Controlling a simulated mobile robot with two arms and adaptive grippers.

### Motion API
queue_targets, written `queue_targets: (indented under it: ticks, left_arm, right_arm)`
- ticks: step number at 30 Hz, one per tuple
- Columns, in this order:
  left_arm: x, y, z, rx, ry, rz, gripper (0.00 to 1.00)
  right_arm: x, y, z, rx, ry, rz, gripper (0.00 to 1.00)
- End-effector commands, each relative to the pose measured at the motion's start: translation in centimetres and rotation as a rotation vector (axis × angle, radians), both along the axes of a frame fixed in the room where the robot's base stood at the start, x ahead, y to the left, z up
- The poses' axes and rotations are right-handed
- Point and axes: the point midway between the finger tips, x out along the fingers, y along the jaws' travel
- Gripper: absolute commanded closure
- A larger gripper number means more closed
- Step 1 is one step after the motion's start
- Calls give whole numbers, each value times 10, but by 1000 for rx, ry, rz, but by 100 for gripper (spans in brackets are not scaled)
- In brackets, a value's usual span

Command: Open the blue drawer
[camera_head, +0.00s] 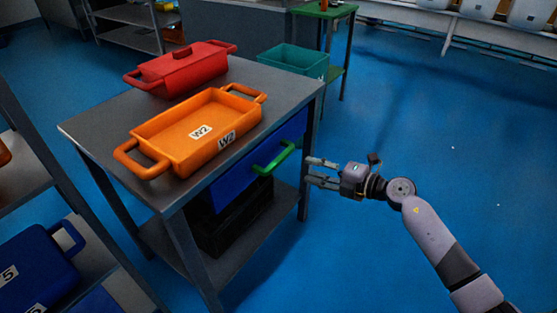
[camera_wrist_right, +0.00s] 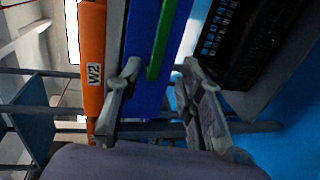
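The blue drawer (camera_head: 237,177) sits under the top of a grey table and looks shut. Its green handle (camera_head: 275,159) sticks out from the front. My right gripper (camera_head: 308,171) is open and empty, just right of the handle in the head view, with its fingers pointing toward the drawer. In the right wrist view the open fingers (camera_wrist_right: 158,72) frame the blue drawer front (camera_wrist_right: 140,75), and the green handle (camera_wrist_right: 161,42) lies between and ahead of them. No contact with the handle shows. My left gripper is not in view.
On the grey table (camera_head: 95,125) stand an orange tray (camera_head: 182,155) marked W2 and a red lidded pot (camera_head: 182,70). A black crate (camera_head: 230,222) is on the lower shelf. A teal bin (camera_head: 293,59) stands behind. Blue floor is free at right.

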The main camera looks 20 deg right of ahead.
Motion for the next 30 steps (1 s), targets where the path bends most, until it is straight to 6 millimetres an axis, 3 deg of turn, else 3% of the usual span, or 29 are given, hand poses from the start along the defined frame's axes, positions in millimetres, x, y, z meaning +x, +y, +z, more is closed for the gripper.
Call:
queue_targets:
  ticks: [6, 15, 30]
  left_arm:
    - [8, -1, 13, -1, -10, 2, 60]
    - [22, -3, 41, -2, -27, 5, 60]
    - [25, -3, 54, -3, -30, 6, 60]
  right_arm:
    - [39, 30, -10, 4, -3, -1, 65]
    - [80, 62, -22, 3, -1, -1, 65]
    - [92, 71, -24, 1, 0, -1, 66]
